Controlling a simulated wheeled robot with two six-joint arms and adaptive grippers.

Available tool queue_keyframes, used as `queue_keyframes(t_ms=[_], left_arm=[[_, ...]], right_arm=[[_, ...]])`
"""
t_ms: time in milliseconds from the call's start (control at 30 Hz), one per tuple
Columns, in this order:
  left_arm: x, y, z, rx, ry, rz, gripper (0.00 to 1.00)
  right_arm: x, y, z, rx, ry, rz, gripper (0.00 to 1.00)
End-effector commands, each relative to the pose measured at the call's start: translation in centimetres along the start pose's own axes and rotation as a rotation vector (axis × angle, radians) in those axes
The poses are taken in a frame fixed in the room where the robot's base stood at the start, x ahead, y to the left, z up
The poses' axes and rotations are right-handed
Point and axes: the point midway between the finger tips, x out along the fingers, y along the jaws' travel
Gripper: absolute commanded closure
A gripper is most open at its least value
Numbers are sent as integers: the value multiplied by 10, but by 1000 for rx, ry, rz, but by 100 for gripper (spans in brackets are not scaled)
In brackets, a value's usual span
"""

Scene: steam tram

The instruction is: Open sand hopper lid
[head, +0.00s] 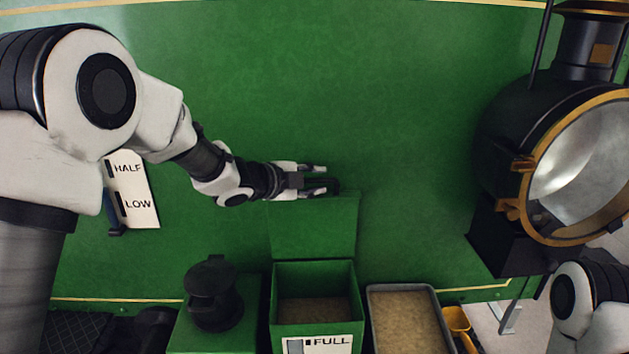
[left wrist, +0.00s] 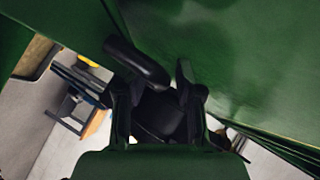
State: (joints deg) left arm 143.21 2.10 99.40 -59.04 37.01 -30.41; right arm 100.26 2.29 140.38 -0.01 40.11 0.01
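The green sand hopper (head: 362,318) stands at the bottom middle of the head view, its top open and brown sand visible inside. Its lid (head: 313,228) stands raised, roughly upright, behind the opening against the green wall. A dark handle (head: 335,186) is at the lid's upper edge; a black bar (left wrist: 138,62), likely this handle, shows in the left wrist view. My left gripper (head: 322,180) is at the lid's upper edge with fingers apart, beside the handle. Whether the fingers touch the handle cannot be told. My right gripper is out of view.
A black round fitting (head: 212,295) stands left. A large brass-rimmed lamp (head: 525,165) juts out at right. A HALF/LOW plate (head: 137,190) is on the wall.

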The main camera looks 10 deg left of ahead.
Motion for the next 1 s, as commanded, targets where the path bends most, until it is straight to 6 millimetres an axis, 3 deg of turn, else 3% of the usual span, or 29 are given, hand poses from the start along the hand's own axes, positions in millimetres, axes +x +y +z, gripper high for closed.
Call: queue_keyframes(t_ms=[267,367,733,833,1000], left_arm=[[-1,1,0,0,-1,1,63],[-10,0,0,-1,-2,1,63],[-98,-1,0,-3,1,-3,63],[-113,-1,0,-2,0,-2,63],[-121,0,0,0,0,0,63]], right_arm=[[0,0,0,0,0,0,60],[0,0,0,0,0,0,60],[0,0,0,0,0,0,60],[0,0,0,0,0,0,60],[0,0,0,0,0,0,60]])
